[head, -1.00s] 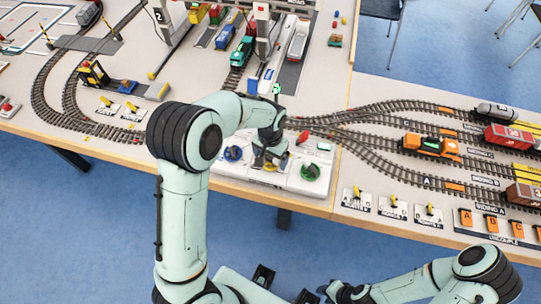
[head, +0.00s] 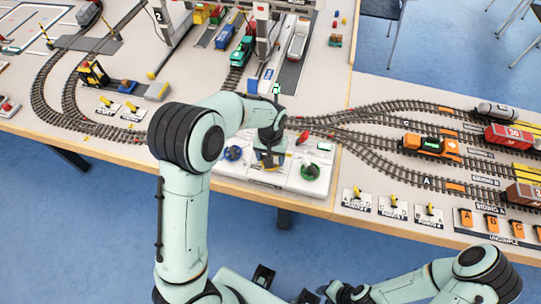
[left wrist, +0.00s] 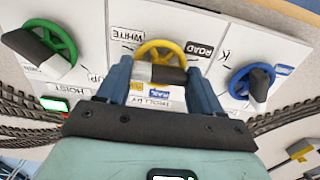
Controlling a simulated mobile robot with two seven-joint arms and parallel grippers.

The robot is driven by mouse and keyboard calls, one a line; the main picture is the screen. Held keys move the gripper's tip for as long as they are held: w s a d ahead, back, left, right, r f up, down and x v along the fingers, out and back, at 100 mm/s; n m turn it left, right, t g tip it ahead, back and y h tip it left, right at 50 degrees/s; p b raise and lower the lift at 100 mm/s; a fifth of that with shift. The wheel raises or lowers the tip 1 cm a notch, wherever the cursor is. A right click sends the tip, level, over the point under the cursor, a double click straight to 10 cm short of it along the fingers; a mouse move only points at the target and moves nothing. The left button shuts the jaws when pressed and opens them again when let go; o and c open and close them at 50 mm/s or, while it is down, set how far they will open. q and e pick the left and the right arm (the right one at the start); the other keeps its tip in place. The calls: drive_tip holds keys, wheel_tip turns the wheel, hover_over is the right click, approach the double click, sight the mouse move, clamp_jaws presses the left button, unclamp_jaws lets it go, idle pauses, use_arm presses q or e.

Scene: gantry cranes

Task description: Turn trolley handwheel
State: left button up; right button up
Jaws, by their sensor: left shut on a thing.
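The yellow trolley handwheel (left wrist: 160,46) is in the middle of a white panel in the left wrist view, between the fingers of my left gripper (left wrist: 158,68). The gripper is shut on its grey and black handle (left wrist: 170,75). The upside-down label below it is partly hidden. In the head view my left gripper (head: 269,152) is over the panel and hides most of the yellow wheel. My right gripper (head: 328,290) is low at the bottom, away from the table; its fingers are too small to judge.
A green handwheel (left wrist: 62,38) and a blue handwheel (left wrist: 238,82) flank the yellow one. Model tracks (head: 375,125) run right and left of the panel (head: 290,185). A crane leg (head: 264,28) and trucks stand behind. The table's front edge is just in front of the panel.

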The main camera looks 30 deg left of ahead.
use_arm(q)
drive_tip(key=n, duration=0.5)
drive_tip(key=shift+r+n, duration=0.1)
drive_tip(key=shift+n, duration=0.2)
drive_tip(key=n+p, duration=0.1)
drive_tip(key=n, duration=0.3)
drive_tip(key=shift+w+n, duration=0.1)
drive_tip(key=shift+n, duration=0.3)
use_arm(e)
drive_tip(key=shift+w+r, duration=0.5)
drive_tip(key=shift+r, duration=0.3)
use_arm(q)
drive_tip(key=shift+n, duration=0.3)
drive_tip(key=o, duration=1.1)
drive_tip(key=shift+c, duration=0.2)
wheel_tip(320, 180, up, 13)
drive_tip(key=p, duration=0.2)
drive_tip(key=shift+r, duration=0.15)
use_arm(e)
drive_tip(key=shift+w+r, duration=0.75)
drive_tip(key=shift+r, duration=0.25)
